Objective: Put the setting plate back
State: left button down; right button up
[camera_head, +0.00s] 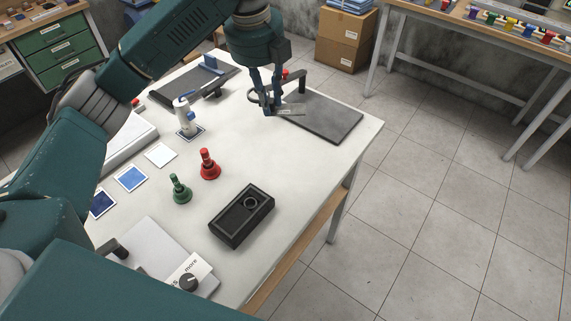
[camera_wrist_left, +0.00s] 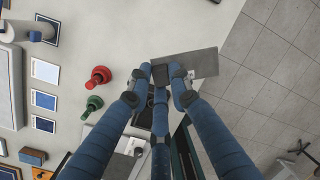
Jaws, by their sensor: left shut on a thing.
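My left gripper (camera_head: 270,106) points down at the left edge of a dark grey flat slab at the far right of the white table. I take this for the setting plate. In the left wrist view the fingertips (camera_wrist_left: 166,76) close around a small dark square (camera_wrist_left: 177,71) in front of the grey slab (camera_wrist_left: 204,62). Whether the plate touches the slab cannot be told. My right gripper is out of view.
A dark post with an arm (camera_head: 302,82) stands at the slab's back edge. A black box with a round socket (camera_head: 243,214), a red hand stamp (camera_head: 208,165), a green one (camera_head: 180,189) and a white-and-blue bottle (camera_head: 184,114) stand on the table. The table's middle is clear.

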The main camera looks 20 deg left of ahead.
pick_arm(q)
jog(key=shift+w+m, duration=0.2)
jog(key=shift+m, duration=0.2)
jog(key=shift+w+m+b, duration=0.45)
jog(key=shift+m, duration=0.75)
jog(key=shift+w+m, duration=0.25)
jog(key=shift+m, duration=0.35)
jog(key=f+m, duration=0.1)
jog(key=f, duration=0.4)
jog(key=f+p, duration=0.1)
jog(key=f, duration=0.4)
jog(key=w+f+m+p, duration=0.1)
jog(key=f, duration=0.4)
jog(key=shift+m, duration=0.3)
notch_tip(320, 180, down, 4)
jog(key=shift+s+r+p, duration=0.1)
jog(key=shift+p, duration=0.5)
jog(key=shift+f, duration=0.5)
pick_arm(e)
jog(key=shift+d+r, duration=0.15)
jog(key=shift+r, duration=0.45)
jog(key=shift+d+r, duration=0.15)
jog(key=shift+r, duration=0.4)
